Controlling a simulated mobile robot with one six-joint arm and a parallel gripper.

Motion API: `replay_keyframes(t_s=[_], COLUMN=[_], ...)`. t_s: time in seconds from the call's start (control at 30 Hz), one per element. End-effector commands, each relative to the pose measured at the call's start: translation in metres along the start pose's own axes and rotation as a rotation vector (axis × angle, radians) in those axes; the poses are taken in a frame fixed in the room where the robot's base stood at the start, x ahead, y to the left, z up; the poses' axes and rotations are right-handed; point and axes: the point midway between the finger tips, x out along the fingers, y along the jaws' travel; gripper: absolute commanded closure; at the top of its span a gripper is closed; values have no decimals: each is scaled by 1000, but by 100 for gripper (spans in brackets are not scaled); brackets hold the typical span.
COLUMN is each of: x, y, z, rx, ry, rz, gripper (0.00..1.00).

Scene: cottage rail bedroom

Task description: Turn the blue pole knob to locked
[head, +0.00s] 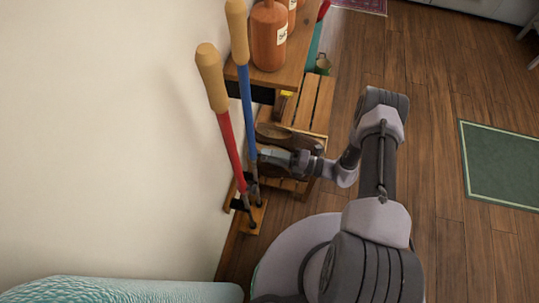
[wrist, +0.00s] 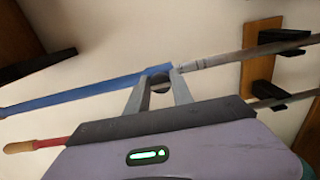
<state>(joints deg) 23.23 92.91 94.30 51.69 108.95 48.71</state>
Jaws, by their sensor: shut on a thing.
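The blue pole (head: 248,110) has a wooden grip at the top and stands against the wall, beside a red pole (head: 230,145). In the wrist view the blue pole (wrist: 85,92) runs across the picture to a grey metal lower section (wrist: 225,59). A dark round knob (wrist: 159,84) sits where the two sections meet. My gripper (wrist: 160,74) has one finger on each side of this knob and is shut on it. In the head view my gripper (head: 264,156) reaches the pole's lower half from the right and hides the knob. The knob's lock marking cannot be read.
A wooden wall rack (head: 253,216) holds the lower ends of the poles. A wooden shelf with brown bottles (head: 269,36) stands close behind, with a slatted bench (head: 315,103) below it. Open wooden floor and a green rug (head: 500,165) lie to the right.

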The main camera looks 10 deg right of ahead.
Motion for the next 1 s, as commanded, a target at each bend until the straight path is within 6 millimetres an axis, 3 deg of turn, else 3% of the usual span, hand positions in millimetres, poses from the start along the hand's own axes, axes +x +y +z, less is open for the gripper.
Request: replay_keyframes(t_s=[0.03,0.07,0.17,0.67,0.77,1.0], x=[0,0,0,-5,-22,-101], y=[0,0,0,1,2,3], z=[0,0,0,1,1,1], rx=[1,1,0,-1,0,-3], ry=[0,0,0,-2,-5,-8], rz=[0,0,0,0,1,0], gripper=[100,68,51,51,51,51])
